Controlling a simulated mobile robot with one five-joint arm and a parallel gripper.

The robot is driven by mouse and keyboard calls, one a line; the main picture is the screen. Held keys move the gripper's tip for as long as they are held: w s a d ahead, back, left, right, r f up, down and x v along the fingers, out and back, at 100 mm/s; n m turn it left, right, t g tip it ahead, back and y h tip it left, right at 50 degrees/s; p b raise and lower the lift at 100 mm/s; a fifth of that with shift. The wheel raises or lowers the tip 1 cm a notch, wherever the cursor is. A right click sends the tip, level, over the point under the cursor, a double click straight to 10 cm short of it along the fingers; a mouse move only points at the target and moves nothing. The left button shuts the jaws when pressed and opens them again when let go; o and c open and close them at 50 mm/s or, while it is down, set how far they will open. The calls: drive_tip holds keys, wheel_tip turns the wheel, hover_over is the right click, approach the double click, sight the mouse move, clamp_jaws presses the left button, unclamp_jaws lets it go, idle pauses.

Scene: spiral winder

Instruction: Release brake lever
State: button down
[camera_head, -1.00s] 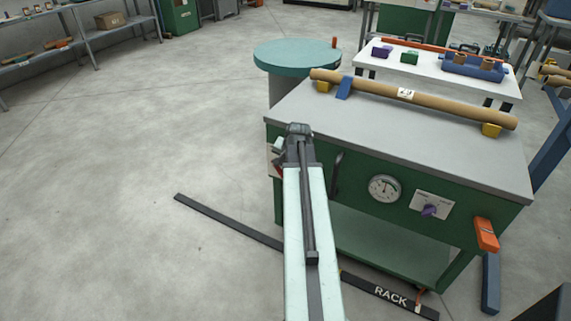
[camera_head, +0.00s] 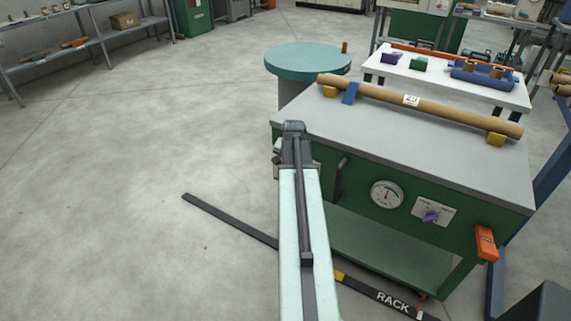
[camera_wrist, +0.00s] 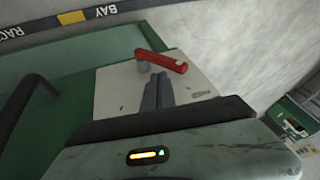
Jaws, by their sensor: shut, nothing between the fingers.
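The red lever (camera_wrist: 163,61) shows in the wrist view. It sits on a short light pivot on a pale, scuffed plate (camera_wrist: 115,88) on the green machine's side. My gripper (camera_wrist: 158,80) is shut and empty, its fingertips just below the red lever in the picture. I cannot tell whether they touch it. In the head view my arm covers the lever and the gripper's fingers.
The green machine (camera_head: 355,215) carries a cardboard tube (camera_head: 440,108) on its grey top. A black handle (camera_head: 340,178), gauge (camera_head: 387,194), purple knob (camera_head: 430,217) and orange handle (camera_head: 486,243) are on its front. A dark RACK strip (camera_head: 225,218) crosses the floor. The left floor is clear.

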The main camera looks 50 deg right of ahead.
drive_tip(key=p+v, duration=0.9)
drive_tip(key=v, duration=0.2)
drive_tip(key=shift+s+r+p, duration=0.25)
drive_tip(key=shift+s+p, duration=0.1)
drive_tip(key=shift+p, duration=0.05)
drive_tip(key=shift+d, duration=0.1)
